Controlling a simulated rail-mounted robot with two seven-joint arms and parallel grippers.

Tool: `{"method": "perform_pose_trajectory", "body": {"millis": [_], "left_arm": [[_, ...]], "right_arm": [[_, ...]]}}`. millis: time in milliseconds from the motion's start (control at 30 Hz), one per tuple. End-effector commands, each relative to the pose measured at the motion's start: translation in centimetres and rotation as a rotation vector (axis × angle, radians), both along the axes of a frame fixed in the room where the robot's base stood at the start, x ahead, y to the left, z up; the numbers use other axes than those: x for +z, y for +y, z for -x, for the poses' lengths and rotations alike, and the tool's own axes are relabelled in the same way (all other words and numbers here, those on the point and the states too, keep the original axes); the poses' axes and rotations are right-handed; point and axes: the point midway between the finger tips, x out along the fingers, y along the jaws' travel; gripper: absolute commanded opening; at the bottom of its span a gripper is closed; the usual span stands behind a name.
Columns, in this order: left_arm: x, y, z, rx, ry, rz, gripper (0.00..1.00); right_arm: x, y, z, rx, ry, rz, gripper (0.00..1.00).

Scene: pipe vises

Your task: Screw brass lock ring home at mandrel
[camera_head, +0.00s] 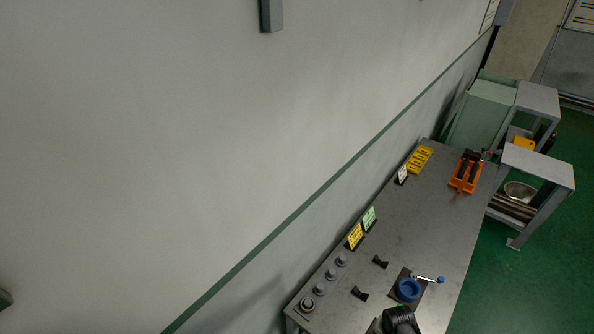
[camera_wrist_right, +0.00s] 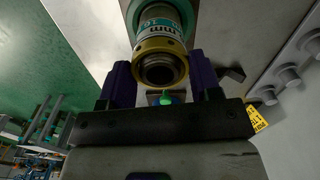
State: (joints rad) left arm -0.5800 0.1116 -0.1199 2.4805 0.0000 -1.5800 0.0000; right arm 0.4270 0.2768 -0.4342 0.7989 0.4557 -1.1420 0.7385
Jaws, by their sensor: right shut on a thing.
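The brass lock ring (camera_wrist_right: 148,57) shows in the right wrist view at the end of a cylindrical mandrel (camera_wrist_right: 160,25) with a teal and white label. A dark, round opening shows at the ring's centre. My right gripper (camera_wrist_right: 160,72) has its two purple fingers on either side of the ring and is shut on it. How far the ring is threaded on cannot be told. I cannot make out the ring or the mandrel in the head view. My left gripper is not in view.
A grey bench (camera_head: 415,220) runs along the wall. A blue vise (camera_head: 408,290) with a bar handle is near its front end, and an orange vise (camera_head: 466,173) at the far end. Several grey studs (camera_head: 331,274) and small signs (camera_head: 369,218) line the wall side. The bench middle is mostly clear.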

Motion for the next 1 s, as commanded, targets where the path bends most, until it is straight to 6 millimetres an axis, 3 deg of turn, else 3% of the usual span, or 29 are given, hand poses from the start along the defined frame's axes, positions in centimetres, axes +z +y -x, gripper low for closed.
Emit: {"method": "perform_pose_trajectory", "body": {"millis": [100, 133, 333, 667, 1000], "left_arm": [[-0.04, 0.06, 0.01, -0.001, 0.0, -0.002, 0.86], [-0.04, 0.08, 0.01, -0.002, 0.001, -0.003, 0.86], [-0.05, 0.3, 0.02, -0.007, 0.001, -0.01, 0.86], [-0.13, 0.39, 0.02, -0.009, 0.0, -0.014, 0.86], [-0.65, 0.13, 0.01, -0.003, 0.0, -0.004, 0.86]], "right_arm": [[-0.01, -0.01, -0.02, 0.002, 0.0, 0.0, 0.29], [-0.01, -0.01, -0.02, 0.002, 0.0, 0.0, 0.6], [0.01, -0.02, -0.02, 0.003, -0.001, 0.001, 0.79], [0.0, -0.06, -0.04, 0.076, -0.001, 0.001, 0.79], [-0.06, -0.09, -0.05, 0.597, -0.001, 0.002, 0.79]]}}
